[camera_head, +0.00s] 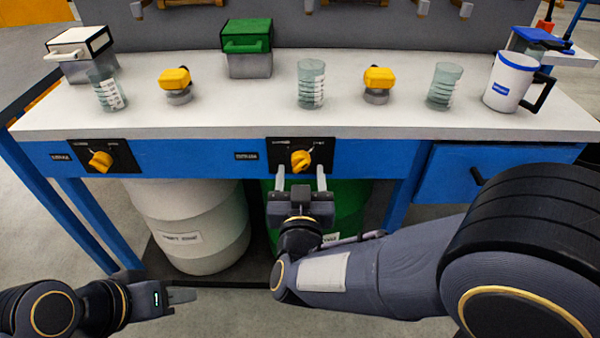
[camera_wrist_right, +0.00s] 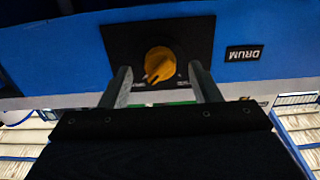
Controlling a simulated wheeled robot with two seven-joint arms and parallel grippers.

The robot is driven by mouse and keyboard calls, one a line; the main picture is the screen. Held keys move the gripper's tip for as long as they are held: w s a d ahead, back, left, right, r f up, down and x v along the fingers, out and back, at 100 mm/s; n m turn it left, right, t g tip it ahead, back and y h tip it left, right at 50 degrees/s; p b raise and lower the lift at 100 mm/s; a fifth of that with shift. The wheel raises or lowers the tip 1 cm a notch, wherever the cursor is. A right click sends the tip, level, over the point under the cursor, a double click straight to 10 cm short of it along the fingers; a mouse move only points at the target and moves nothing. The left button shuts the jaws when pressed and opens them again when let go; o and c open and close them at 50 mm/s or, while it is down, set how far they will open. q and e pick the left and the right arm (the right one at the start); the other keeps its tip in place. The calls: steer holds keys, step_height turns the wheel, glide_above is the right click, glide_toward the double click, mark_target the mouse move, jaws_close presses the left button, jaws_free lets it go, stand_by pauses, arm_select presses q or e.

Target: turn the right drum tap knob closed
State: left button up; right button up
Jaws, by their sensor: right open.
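The right drum tap knob (camera_head: 301,160) is a yellow-orange knob on a black plate (camera_head: 322,151) on the blue front of the bench. It also shows in the right wrist view (camera_wrist_right: 160,64), where the plate looks turned over. My right gripper (camera_head: 300,180) is open, its fingers pointing at the panel just below the knob. In the right wrist view the fingertips (camera_wrist_right: 158,80) stand on either side of the knob, and I cannot tell whether they touch it. My left gripper (camera_head: 182,296) is low at the left, away from the panel; its jaw opening cannot be made out.
A second yellow knob (camera_head: 100,161) sits on the left panel. A white drum (camera_head: 190,220) and a green drum (camera_head: 350,205) stand under the bench. Beakers, yellow-topped valves, a green-lidded box (camera_head: 247,48) and a white jug (camera_head: 507,82) stand on the bench top (camera_head: 210,119). A blue drawer (camera_head: 520,170) is at right.

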steer(key=shift+w, duration=1.05)
steer(key=shift+c, duration=0.4)
steer(key=c, duration=0.9)
steer(key=shift+r+n+p, duration=0.1)
steer(key=shift+n+p, duration=0.2)
steer(key=shift+p, duration=0.1)
steer(key=n+p, duration=0.8)
steer(key=p, duration=0.1)
steer(key=shift+r, duration=0.1)
steer(key=n+p, duration=0.4)
steer(key=n, duration=0.1)
steer(key=shift+d+n, duration=0.1)
steer(key=shift+n, duration=0.3)
steer(key=shift+n+p, duration=1.3)
steer(key=shift+n, duration=0.5)
